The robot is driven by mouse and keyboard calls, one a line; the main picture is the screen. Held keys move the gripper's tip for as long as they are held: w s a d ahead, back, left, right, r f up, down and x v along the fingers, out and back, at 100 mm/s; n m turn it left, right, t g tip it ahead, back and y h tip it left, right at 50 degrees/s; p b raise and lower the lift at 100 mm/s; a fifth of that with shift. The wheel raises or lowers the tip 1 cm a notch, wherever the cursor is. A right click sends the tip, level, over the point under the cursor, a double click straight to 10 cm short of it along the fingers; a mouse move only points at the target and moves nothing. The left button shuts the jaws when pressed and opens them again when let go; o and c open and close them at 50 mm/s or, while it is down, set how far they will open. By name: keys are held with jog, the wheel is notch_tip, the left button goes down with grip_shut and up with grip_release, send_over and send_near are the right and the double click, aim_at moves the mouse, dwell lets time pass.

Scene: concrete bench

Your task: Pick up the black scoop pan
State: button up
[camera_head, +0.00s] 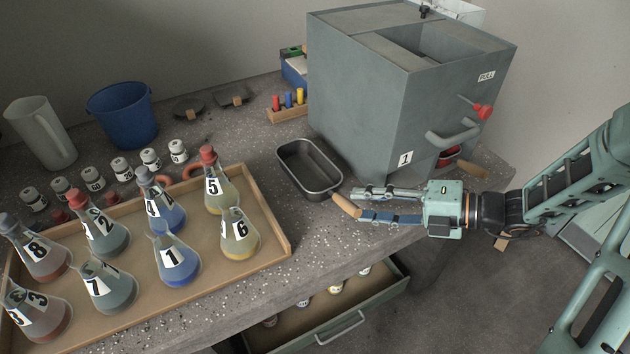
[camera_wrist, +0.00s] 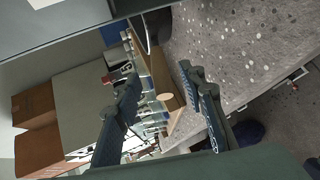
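The black scoop pan (camera_head: 310,168) lies on the bench between the flask tray and the grey box. Its short wooden handle (camera_head: 347,206) points toward my gripper (camera_head: 358,203). My gripper is open, reaching in from the right, with one finger on each side of the handle's end. In the wrist view, the handle (camera_wrist: 168,103) shows end-on between the spread fingers of my gripper (camera_wrist: 160,82), with gaps visible beside it. Only a dark part of the pan shows at the top of that view.
A large grey box (camera_head: 365,95) with a pull handle stands behind my gripper. A wooden tray (camera_head: 283,237) of numbered flasks lies left of the pan. An open drawer (camera_head: 345,330) juts out below the bench's front edge. A blue bucket (camera_head: 122,115) stands farther back.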

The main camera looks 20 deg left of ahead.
aim_at(347, 204)
jog(key=b+x, duration=0.2)
jog(key=x, duration=0.3)
grip_shut()
